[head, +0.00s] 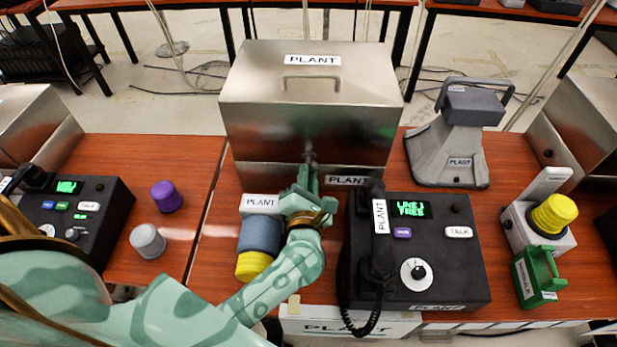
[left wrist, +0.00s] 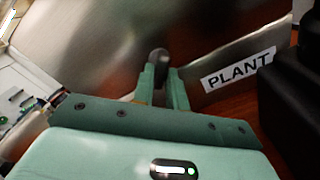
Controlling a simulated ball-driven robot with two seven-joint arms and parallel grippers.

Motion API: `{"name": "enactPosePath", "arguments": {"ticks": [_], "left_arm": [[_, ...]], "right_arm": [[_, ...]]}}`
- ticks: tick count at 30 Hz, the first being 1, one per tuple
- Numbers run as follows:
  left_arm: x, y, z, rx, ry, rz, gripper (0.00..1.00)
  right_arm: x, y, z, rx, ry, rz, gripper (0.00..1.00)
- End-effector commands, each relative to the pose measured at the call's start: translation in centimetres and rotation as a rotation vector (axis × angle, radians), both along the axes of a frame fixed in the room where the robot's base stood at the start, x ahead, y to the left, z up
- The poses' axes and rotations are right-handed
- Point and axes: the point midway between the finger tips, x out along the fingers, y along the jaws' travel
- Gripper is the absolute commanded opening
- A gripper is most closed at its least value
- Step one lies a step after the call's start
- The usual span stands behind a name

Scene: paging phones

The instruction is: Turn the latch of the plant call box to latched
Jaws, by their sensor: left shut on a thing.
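The plant call box (head: 310,100) is a brushed-metal box with a PLANT label and a handle on its lid, standing at the back of the middle table. Its latch (head: 309,158) is a small dark knob low on the front face. My left gripper (head: 308,178) reaches up to the front of the box, shut on the latch. In the left wrist view the latch (left wrist: 158,56) shows as a dark rounded end between the two green fingers (left wrist: 160,85). The fingers hide part of the latch, and I cannot tell which way it is turned. My right gripper is not in view.
A black phone console (head: 440,250) with handset and coiled cord stands just right of my left forearm. A grey PLANT device (head: 452,140) stands right of the box. Bare tabletop shows at the left (head: 185,165).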

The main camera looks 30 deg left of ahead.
Motion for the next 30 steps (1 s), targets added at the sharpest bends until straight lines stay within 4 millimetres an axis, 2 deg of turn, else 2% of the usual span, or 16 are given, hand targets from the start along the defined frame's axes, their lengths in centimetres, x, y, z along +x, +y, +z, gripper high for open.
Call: {"name": "enactPosePath", "arguments": {"ticks": [18, 30], "left_arm": [[-0.1, -0.1, -0.5, -0.501, -0.236, 0.0, 0.0], [-0.1, -0.1, -0.4, -0.68, -0.322, 0.0, 0.0]], "right_arm": [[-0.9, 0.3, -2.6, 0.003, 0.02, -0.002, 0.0], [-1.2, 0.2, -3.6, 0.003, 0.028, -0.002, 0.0]]}}
